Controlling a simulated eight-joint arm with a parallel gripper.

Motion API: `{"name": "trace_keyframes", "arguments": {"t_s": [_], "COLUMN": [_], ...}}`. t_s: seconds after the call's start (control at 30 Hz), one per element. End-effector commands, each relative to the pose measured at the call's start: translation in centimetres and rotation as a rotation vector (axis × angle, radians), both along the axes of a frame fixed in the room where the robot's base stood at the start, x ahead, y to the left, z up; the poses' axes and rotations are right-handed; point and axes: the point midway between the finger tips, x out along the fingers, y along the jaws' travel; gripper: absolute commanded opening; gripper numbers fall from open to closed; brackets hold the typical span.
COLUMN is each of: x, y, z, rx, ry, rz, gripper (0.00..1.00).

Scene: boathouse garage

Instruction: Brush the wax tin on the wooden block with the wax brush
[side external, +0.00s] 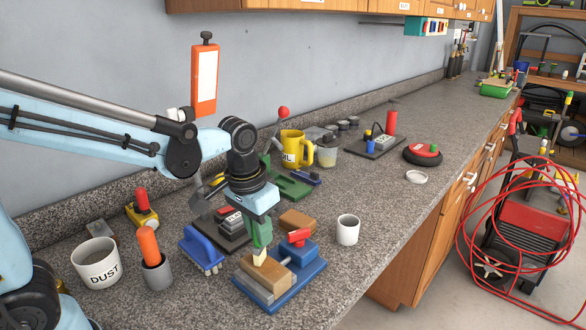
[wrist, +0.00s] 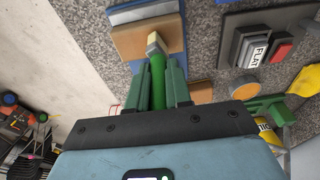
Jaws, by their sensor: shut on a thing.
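My gripper (side external: 262,232) points down with its green fingers shut on the wax brush. The brush's bright green handle (wrist: 158,88) sits between the fingers in the wrist view. Its pale tip (side external: 259,257) points down at the wooden block (side external: 262,283). The tip also shows over the block's brown face (wrist: 128,42) in the wrist view. I cannot tell whether tip and block touch. The block sits in a blue clamp base (side external: 300,283) with a red handle (side external: 299,237). I cannot make out a wax tin on the block.
A white cup (side external: 348,231) stands to the right, near the counter's front edge. A blue-handled brush (side external: 202,248), a grey holder with an orange handle (side external: 157,277) and a DUST mug (side external: 97,266) stand left. Another brown block (side external: 297,220) lies behind.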

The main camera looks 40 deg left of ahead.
Motion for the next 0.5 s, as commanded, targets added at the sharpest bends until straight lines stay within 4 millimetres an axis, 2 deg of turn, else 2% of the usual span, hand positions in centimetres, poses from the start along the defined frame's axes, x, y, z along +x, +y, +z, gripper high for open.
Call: {"name": "trace_keyframes", "arguments": {"t_s": [0.37, 0.43, 0.5], "x": [0.0, 0.0, -0.1], "y": [3.5, 3.6, 3.6], "z": [0.0, 0.5, 2.1], "rx": [0.000, -0.001, -0.001], "ry": [0.000, 0.000, -0.001], "rz": [0.003, 0.000, -0.001], "gripper": [0.00, 0.00, 0.00]}}
